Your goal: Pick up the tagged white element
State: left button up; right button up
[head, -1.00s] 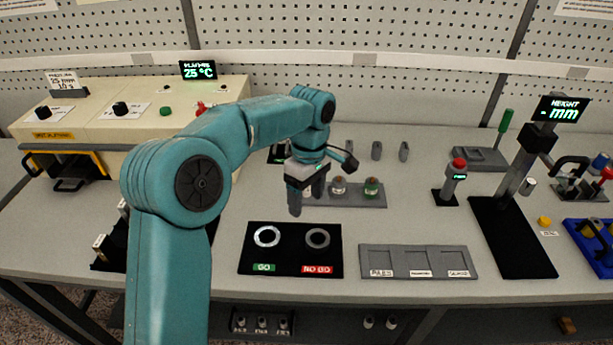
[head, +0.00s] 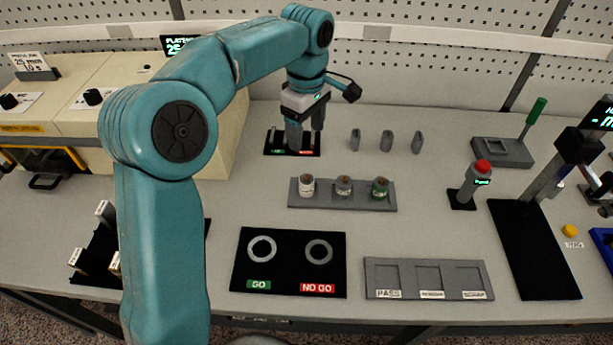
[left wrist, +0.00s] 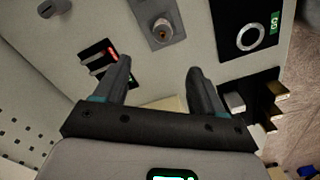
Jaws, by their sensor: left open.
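The white element (head: 307,188), with a copper-coloured top, stands upright at the left end of a small grey tray (head: 330,205). It also shows in the left wrist view (left wrist: 160,29), beyond the fingertips. I cannot make out a tag on it. A grey element (head: 343,186) and a green element (head: 380,188) stand beside it in the tray. My left gripper (head: 304,140) is open and empty, pointing down behind the tray, over a black plate (head: 275,150). Its two spread fingers show in the left wrist view (left wrist: 160,68). My right gripper is in neither view.
A black GO / NO GO plate (head: 290,273) lies in front of the tray, with a grey sorting tray (head: 427,296) to its right. A red-topped device (head: 471,184) stands right. Bare table lies around the element tray.

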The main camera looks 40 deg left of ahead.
pick_arm(q)
send_over(306, 180)
jog(key=f, duration=1)
jog(key=shift+s+d+f, duration=0.2)
jog(key=shift+d+f, duration=0.1)
jog(key=shift+f, duration=0.1)
notch_tip(306, 180, down, 5)
jog(key=shift+f+p, duration=0.2)
jog(key=shift+p, duration=0.35)
jog(key=shift+a, duration=0.1)
jog(key=shift+c, duration=0.3)
jog(key=c, duration=1.1)
jog(key=shift+r, duration=0.1)
